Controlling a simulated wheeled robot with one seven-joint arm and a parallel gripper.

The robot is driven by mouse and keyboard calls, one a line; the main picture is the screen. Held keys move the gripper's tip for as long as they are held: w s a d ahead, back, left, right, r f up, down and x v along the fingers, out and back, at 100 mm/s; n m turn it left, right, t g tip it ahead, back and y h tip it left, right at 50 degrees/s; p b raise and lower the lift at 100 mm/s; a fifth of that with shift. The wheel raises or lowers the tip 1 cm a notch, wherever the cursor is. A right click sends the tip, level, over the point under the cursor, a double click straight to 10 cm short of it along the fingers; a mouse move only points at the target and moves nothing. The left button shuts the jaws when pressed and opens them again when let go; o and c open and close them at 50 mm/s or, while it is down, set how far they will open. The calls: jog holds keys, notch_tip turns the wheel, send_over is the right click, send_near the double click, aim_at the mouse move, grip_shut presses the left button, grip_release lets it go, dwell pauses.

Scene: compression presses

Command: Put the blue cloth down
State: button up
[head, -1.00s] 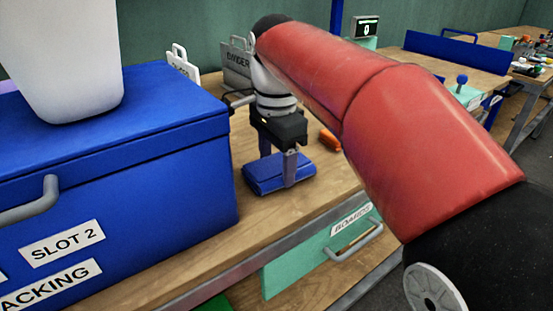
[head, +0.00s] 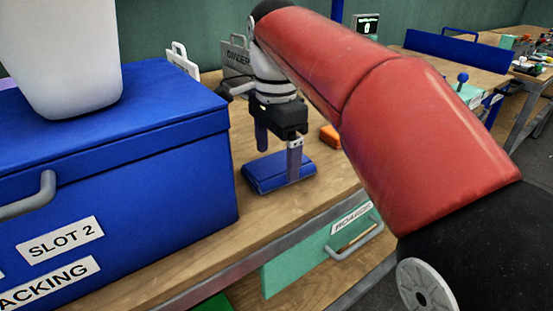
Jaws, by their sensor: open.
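The blue cloth (head: 270,176) lies folded flat on the wooden workbench, to the right of the blue box. My gripper (head: 278,160) is open just above and around the cloth, pointing down. One finger is at the cloth's left far side and the other comes down in front of its right part. I cannot tell whether either finger touches the cloth.
A large blue box (head: 150,172) labelled SLOT 2 stands close on the left, with a white container (head: 62,55) on top. An orange object (head: 330,136) lies right of the gripper. A green drawer (head: 318,245) is below the bench edge.

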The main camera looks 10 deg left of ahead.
aim_at(274, 166)
jog(key=r, duration=0.4)
jog(key=shift+s+a+r, duration=0.3)
jog(key=shift+s, duration=0.1)
jog(key=shift+r, duration=0.65)
jog(key=shift+d, duration=0.15)
jog(key=shift+n+t+y, duration=0.4)
jog(key=shift+n+y, duration=0.1)
jog(key=shift+n, duration=0.3)
jog(key=d, duration=0.3)
jog(key=d+f, duration=0.1)
jog(key=d, duration=0.4)
jog(key=shift+w+d+f, duration=0.1)
jog(key=shift+d+f, duration=0.05)
jog(key=shift+d, duration=0.25)
jog(key=s+d+f+n+t, duration=0.2)
jog(key=s+d+f+n, duration=0.1)
jog(key=s+d+f, duration=0.3)
jog(key=s+d+f+n+t+h, duration=0.1)
jog(key=s+d+f+n+t, duration=0.1)
jog(key=s+d+f+n, duration=0.2)
jog(key=s+d+f, duration=0.3)
jog(key=d+f, duration=0.4)
jog(key=d, duration=0.1)
jog(key=shift+s+d+t, duration=0.2)
jog(key=shift+t, duration=0.2)
jog(key=shift+o, duration=0.6)
